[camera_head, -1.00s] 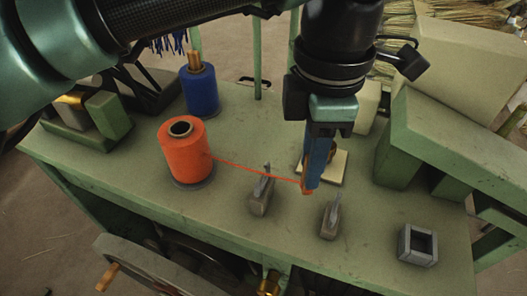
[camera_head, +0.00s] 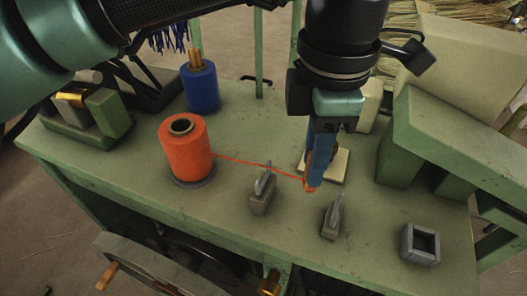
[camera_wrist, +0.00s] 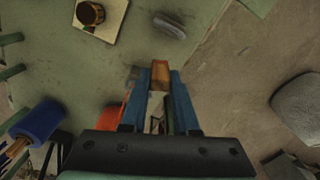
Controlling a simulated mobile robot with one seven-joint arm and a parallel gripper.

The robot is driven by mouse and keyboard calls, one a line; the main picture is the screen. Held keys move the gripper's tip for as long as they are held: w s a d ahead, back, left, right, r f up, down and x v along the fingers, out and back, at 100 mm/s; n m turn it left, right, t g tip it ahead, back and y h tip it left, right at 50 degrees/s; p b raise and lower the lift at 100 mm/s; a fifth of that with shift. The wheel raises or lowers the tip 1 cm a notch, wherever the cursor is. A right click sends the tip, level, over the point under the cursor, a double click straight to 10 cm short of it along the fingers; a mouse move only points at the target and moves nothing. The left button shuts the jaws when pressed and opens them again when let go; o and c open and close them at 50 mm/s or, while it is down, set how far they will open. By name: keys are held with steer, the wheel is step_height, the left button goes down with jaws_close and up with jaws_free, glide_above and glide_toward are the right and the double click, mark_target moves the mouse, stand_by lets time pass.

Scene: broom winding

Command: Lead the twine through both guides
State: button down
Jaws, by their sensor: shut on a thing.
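An orange spool (camera_head: 186,150) stands on the green bench at the left. Its orange twine (camera_head: 240,160) runs right in a nearly straight line to my gripper (camera_head: 311,186). My gripper is shut on the twine's end, which shows as an orange-brown piece between the blue fingers in the wrist view (camera_wrist: 160,75). The first guide (camera_head: 263,190), a grey metal piece on a small block, stands between spool and gripper. The twine passes at its top; I cannot tell whether it lies inside. The second guide (camera_head: 333,216) stands right of and nearer than the gripper, with no twine at it.
A blue spool (camera_head: 199,87) stands behind the orange one. A pale square plate (camera_head: 336,165) with a dark round piece lies behind my gripper. A grey square holder (camera_head: 420,244) sits at the front right. A green raised frame (camera_head: 455,140) bounds the right side.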

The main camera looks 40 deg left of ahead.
steer(key=w+d+b, duration=0.1)
steer(key=w+d, duration=0.3)
steer(key=d, duration=0.7)
steer(key=shift+d, duration=0.15)
steer(key=shift+f, duration=0.15)
stand_by(0.9)
step_height(320, 180, down, 4)
steer(key=b, duration=0.3)
steer(key=shift+f+b, duration=0.15)
steer(key=shift+b, duration=0.2)
